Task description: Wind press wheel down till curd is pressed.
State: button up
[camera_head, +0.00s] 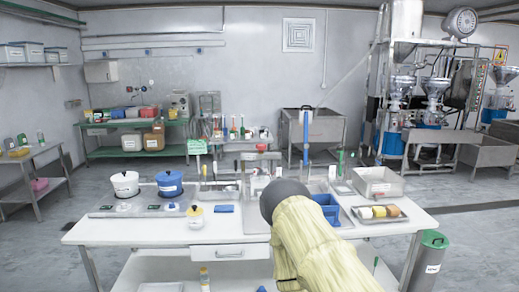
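A small metal frame (254,184) stands near the back middle of the white worktable. A small red piece (262,147) shows just above it; I cannot tell whether this is the press wheel. No wheel can be made out clearly, and no curd can be identified. My arm, pale yellow with a dark grey rounded joint, reaches up from the bottom of the view and covers part of the table right of the frame. My gripper does not show; the arm appears to hide it.
A white pot (125,184) and a blue pot (169,183) stand at the table's left. The worktable's (130,230) front left is bare.

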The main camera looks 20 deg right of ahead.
aim_at(261, 147)
jog(key=u, duration=0.4)
jog(key=i, duration=1.45)
jog(key=z, duration=0.55)
